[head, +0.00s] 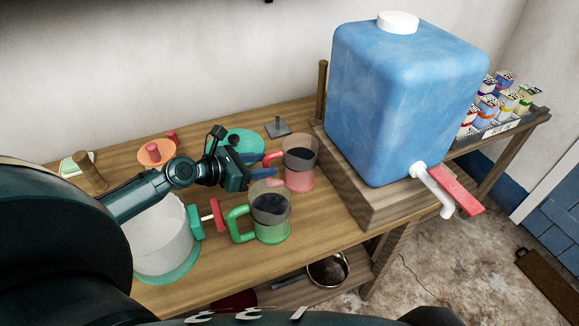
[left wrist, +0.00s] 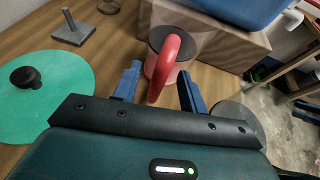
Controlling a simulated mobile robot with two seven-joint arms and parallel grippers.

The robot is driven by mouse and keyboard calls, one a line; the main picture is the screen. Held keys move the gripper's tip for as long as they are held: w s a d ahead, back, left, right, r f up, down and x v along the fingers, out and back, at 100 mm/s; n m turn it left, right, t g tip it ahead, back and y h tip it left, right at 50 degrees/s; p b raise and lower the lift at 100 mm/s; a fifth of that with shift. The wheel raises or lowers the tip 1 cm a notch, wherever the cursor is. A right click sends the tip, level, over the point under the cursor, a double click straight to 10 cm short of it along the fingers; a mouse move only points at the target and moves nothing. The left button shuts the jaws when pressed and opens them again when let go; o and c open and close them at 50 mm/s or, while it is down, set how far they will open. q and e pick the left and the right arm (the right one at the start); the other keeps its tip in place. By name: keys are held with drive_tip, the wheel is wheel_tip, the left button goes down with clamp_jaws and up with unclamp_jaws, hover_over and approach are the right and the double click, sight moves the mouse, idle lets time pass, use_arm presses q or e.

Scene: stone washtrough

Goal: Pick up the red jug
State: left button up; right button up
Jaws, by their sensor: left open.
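The red jug (head: 300,176) stands upright on the wooden table, just left of the blue water tank's stand. It has a clear upper wall, a dark inside and a red handle facing my left gripper. My left gripper (head: 264,165) is open at the handle, with its blue fingers pointing at the jug. In the left wrist view the red jug's handle (left wrist: 171,60) rises between the two spread fingers, with a gap visible on each side. Whether the fingertips touch the jug body is unclear.
A green-handled jug (head: 271,229) stands close in front of the red one. A large white tub (head: 160,252) is left of it. The blue tank (head: 400,100) blocks the right.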

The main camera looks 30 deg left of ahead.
use_arm(q)
drive_tip(key=shift+w+d+f, duration=0.1)
clamp_jaws()
idle(0.4)
